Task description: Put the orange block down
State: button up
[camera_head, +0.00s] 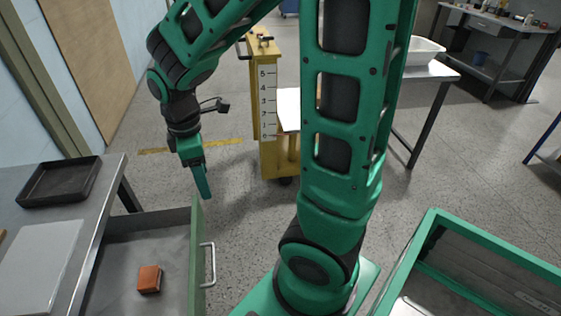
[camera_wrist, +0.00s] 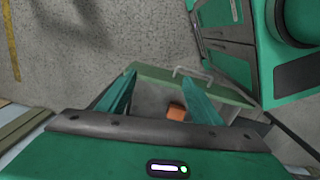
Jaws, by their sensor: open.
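The orange block (camera_head: 149,279) lies on the grey floor of an open drawer (camera_head: 125,255) at the lower left of the head view. It also shows in the wrist view (camera_wrist: 176,111), between and beyond my fingers, with nothing holding it. My gripper (camera_head: 203,186) hangs above the far right corner of the drawer, clear of the block. In the wrist view my gripper's two green fingers (camera_wrist: 160,100) stand wide apart and empty.
A metal handle (camera_head: 208,264) sits on the drawer's green front. A black tray (camera_head: 60,181) and a pale board (camera_head: 38,262) lie on the grey bench at left. A yellow cart (camera_head: 268,90) stands behind. A green-edged container (camera_head: 470,270) is at the lower right.

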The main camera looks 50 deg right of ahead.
jog(key=s+d+r+m, duration=0.3)
jog(key=s+d+m, duration=0.3)
jog(key=s+m, duration=0.2)
jog(key=s+d+r+m, duration=0.3)
jog(key=s+d+m, duration=0.3)
jog(key=s+m, duration=0.3)
jog(key=shift+s+d+m+y, duration=0.25)
jog(key=shift+d+m+y, duration=0.15)
jog(key=shift+m, duration=0.3)
jog(key=shift+w+f, duration=0.3)
jog(key=shift+w, duration=0.4)
